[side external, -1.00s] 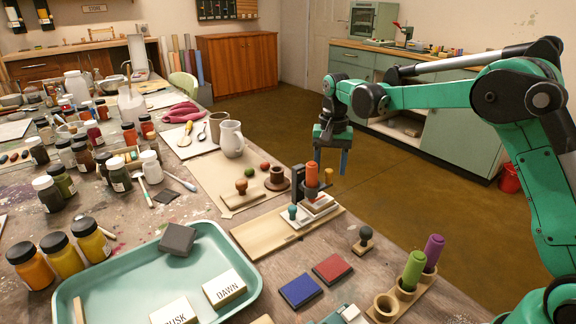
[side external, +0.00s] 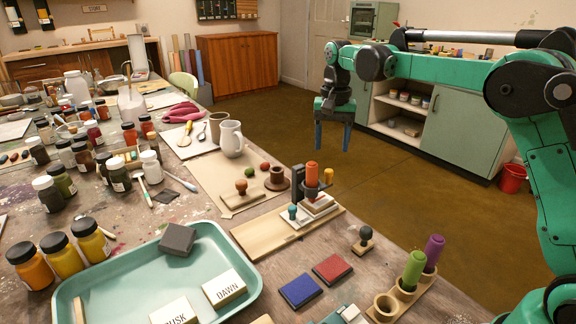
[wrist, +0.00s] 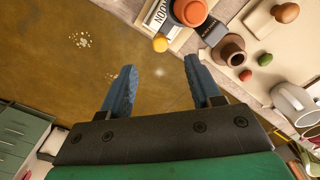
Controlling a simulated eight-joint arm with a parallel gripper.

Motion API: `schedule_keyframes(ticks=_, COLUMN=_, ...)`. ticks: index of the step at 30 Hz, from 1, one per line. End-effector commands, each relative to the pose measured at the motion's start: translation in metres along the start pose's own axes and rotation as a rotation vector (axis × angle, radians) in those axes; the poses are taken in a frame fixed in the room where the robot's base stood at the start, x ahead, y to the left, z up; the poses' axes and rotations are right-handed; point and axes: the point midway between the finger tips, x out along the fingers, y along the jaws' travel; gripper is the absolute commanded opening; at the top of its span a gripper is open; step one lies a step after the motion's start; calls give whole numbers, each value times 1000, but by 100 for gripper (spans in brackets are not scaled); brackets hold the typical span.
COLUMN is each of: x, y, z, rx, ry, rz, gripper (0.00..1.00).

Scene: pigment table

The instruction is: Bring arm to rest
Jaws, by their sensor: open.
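My gripper (side external: 333,136) hangs in the air with its blue fingers pointing down, past the table's far right edge and over the brown floor. It is empty and its fingers are apart. In the wrist view my gripper (wrist: 160,82) also shows two separated fingers with only floor between them. The orange-handled stamp press (side external: 312,176) stands on a wooden board (side external: 262,238) on the table, below and left of my gripper and apart from it. In the wrist view its orange top (wrist: 188,10) is at the upper edge.
The table (side external: 350,215) holds a teal tray (side external: 130,262) with blocks, a white jug (side external: 232,140), several paint jars, red (side external: 332,268) and blue (side external: 300,290) ink pads, and a wooden holder (side external: 425,285) with green and purple markers. Green cabinets (side external: 465,125) stand behind my arm. Open floor surrounds my gripper.

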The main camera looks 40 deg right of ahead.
Motion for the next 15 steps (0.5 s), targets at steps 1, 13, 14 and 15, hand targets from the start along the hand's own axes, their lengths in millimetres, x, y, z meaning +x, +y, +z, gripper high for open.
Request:
schedule_keyframes(ticks=1, x=0, y=0, z=0, rx=0, ry=0, rz=0, gripper=57)
schedule_keyframes(ticks=13, x=-29, y=8, z=46, rx=-205, ry=137, rz=-84, gripper=57)
schedule_keyframes(ticks=14, x=-31, y=10, z=53, rx=-236, ry=160, rz=-96, gripper=57)
schedule_keyframes(ticks=15, x=-34, y=13, z=63, rx=-278, ry=190, rz=-112, gripper=57)
